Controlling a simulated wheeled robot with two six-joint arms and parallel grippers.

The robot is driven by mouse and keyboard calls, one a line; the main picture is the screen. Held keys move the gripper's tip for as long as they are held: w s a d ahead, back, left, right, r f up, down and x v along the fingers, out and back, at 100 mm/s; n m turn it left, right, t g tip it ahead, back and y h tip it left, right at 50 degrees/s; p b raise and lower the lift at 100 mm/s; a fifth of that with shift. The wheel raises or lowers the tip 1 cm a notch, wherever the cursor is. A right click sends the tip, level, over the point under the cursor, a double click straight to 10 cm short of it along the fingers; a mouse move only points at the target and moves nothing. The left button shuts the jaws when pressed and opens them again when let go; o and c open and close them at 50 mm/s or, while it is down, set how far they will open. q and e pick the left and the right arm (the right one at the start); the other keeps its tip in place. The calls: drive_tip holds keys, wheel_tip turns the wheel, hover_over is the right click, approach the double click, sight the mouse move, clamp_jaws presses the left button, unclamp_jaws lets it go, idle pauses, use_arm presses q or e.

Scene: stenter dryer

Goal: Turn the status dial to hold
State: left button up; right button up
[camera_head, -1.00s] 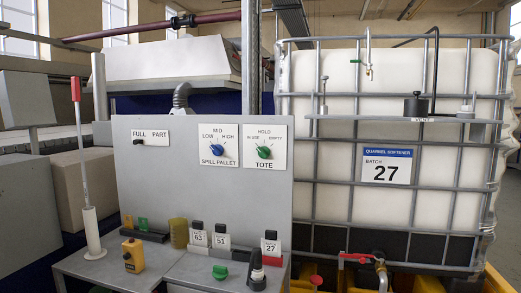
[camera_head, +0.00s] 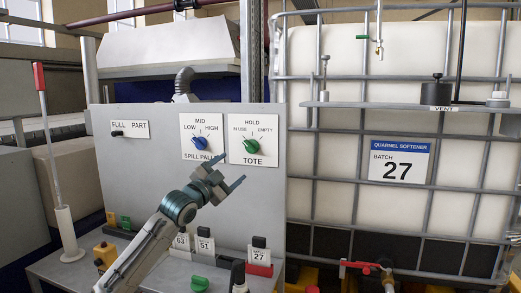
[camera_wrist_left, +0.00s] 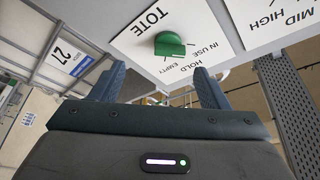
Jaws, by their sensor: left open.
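The green status dial (camera_head: 252,146) sits on a white TOTE plate (camera_head: 265,160) marked HOLD at top, IN USE left and EMPTY right. Which mark it points to is too small to tell surely. My left gripper (camera_head: 234,170) is open and empty, just below and in front of the dial, apart from it. In the left wrist view the dial (camera_wrist_left: 168,43) shows ahead of the gap between the two blue fingers (camera_wrist_left: 158,82), not between them. My right gripper is not in view.
A blue SPILL PALLET dial (camera_head: 201,142) sits close left of the TOTE plate on the grey panel (camera_head: 140,170). Batch tags (camera_head: 205,245) and a green block (camera_head: 198,284) stand on the ledge below. A caged white tote (camera_head: 330,150) stands right.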

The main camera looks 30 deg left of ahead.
sight(248, 148)
use_arm(q)
drive_tip(key=w+r+p, duration=0.1)
drive_tip(key=w, duration=0.1)
drive_tip(key=w+r+p, duration=0.1)
drive_tip(key=w+p, duration=0.1)
drive_tip(key=w, duration=0.1)
drive_tip(key=w+r+p, duration=0.1)
drive_tip(key=w+r, duration=0.1)
drive_tip(key=shift+w, duration=0.25)
drive_tip(key=shift+w+r+p, duration=0.35)
drive_tip(key=shift+w+p, duration=0.05)
drive_tip(key=shift+p, duration=0.1)
drive_tip(key=shift+w+d+f, duration=0.1)
drive_tip(key=shift+w+f, duration=0.05)
drive_tip(key=shift+w, duration=0.2)
drive_tip(key=shift+s, duration=0.1)
drive_tip(key=c, duration=1)
